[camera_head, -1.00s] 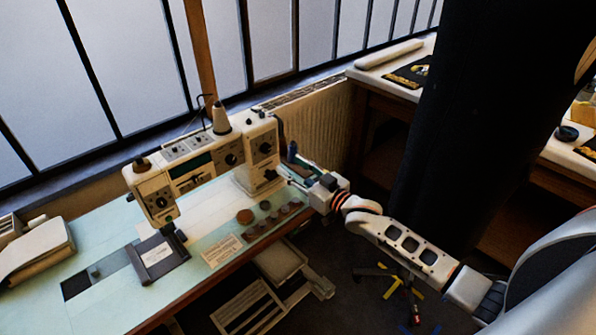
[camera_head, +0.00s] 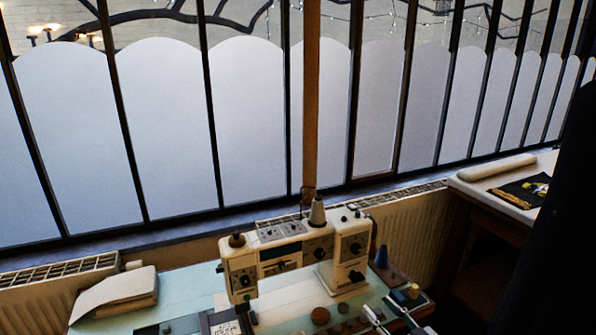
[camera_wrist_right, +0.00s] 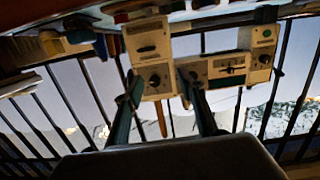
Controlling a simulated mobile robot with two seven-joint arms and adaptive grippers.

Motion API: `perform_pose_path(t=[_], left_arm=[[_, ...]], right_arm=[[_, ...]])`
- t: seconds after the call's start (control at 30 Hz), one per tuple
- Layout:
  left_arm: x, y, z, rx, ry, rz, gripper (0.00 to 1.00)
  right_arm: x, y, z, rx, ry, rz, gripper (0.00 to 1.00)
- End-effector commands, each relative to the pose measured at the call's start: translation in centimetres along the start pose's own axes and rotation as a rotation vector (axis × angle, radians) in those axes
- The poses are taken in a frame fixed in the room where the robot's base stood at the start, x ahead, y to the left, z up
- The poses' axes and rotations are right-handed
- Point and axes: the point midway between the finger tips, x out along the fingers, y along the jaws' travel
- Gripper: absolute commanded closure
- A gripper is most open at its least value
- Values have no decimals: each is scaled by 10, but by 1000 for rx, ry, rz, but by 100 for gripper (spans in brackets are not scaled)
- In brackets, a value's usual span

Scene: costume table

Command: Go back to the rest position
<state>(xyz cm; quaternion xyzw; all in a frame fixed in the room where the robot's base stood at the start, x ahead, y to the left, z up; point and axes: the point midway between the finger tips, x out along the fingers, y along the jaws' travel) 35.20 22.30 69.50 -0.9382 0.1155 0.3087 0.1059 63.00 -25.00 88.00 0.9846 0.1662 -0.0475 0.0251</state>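My right gripper (camera_head: 380,316) shows only in part at the bottom edge of the head view, in front of the sewing machine's right end. In the right wrist view my right gripper (camera_wrist_right: 161,90) has its two dark fingers spread apart with nothing between them. The cream sewing machine (camera_head: 290,250) stands on the pale green table (camera_head: 190,295). It also shows upside down beyond the fingers in the wrist view (camera_wrist_right: 215,72). My left gripper is in neither view.
A blue cone (camera_head: 381,257) and small spools stand right of the machine. A folded cloth (camera_head: 115,292) lies at the table's left. A radiator (camera_head: 415,235) and barred windows (camera_head: 260,120) are behind. Another table (camera_head: 505,200) stands at the right; a dark column blocks the far right.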

Motion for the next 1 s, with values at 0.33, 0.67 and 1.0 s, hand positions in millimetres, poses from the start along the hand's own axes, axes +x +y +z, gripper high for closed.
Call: perform_pose_path(t=[0.33,0.67,1.0], left_arm=[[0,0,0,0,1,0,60],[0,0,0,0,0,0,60],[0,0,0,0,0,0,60]], right_arm=[[-148,-94,157,-29,-365,56,61],[-232,-122,205,-69,-552,80,61],[-234,-123,206,-71,-557,80,61]])
